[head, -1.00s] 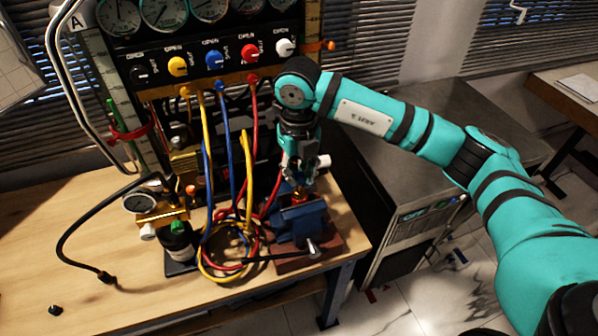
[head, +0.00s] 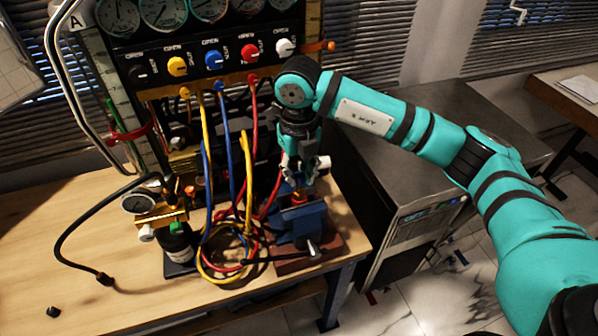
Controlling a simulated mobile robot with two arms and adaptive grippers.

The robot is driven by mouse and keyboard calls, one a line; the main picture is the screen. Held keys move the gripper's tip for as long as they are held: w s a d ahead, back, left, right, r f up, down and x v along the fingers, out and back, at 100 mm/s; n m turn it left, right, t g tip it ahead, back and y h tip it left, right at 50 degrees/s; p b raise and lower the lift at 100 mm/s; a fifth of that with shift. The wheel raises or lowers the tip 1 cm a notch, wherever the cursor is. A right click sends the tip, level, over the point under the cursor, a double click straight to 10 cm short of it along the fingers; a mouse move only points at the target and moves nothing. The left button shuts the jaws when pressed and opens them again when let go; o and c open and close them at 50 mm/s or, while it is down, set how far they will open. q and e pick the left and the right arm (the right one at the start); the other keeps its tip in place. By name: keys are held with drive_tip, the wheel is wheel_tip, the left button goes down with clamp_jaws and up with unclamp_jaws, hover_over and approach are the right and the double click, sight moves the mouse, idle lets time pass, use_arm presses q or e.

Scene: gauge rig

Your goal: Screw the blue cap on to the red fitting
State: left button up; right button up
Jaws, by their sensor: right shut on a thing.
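My right gripper (head: 299,181) points straight down over the blue vise (head: 303,217) at the right end of the bench. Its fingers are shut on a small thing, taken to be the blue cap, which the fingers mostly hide. Just below the fingertips, a small orange-red fitting (head: 299,196) shows upright in the vise jaws. The fingertips are right above it, close in line. I cannot tell whether the cap and fitting touch or whether any thread is engaged. My left gripper is not in view.
Yellow, blue and red hoses (head: 228,150) hang from the gauge panel (head: 215,60) and coil left of the vise. A brass gauge pump (head: 165,215) with a black hose stands further left. The bench front left is mostly clear.

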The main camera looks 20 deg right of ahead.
drive_tip(key=shift+f, duration=0.2)
drive_tip(key=shift+f+b, duration=1.05)
drive_tip(key=shift+f, duration=0.15)
idle(0.9)
drive_tip(key=m, duration=0.5)
idle(0.4)
drive_tip(key=m, duration=0.5)
drive_tip(key=shift+f, duration=0.1)
drive_tip(key=shift+s, duration=0.1)
drive_tip(key=shift+m, duration=0.4)
